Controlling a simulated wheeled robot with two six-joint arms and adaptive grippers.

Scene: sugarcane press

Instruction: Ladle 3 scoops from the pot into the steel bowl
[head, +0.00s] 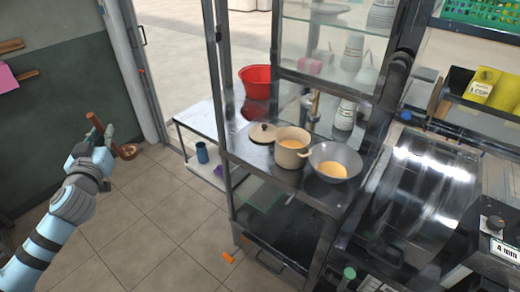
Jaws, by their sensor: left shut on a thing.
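My left gripper (105,132) is shut on a ladle, holding it by its brown handle (95,121) in the air over the floor at the left. The ladle's small brown cup (128,152) hangs just right of the fingers; I cannot tell what is in it. The cream pot (291,158) stands open on the steel counter, with orange-yellow liquid inside. The steel bowl (349,157) stands just right of the pot and has orange-yellow liquid at its bottom. My left gripper is well to the left of both. My right gripper is not in view.
A cream lid (262,133) lies left of the pot on the counter (245,150). Glass panels and a metal post rise behind. Tiled floor separates my left arm from the counter.

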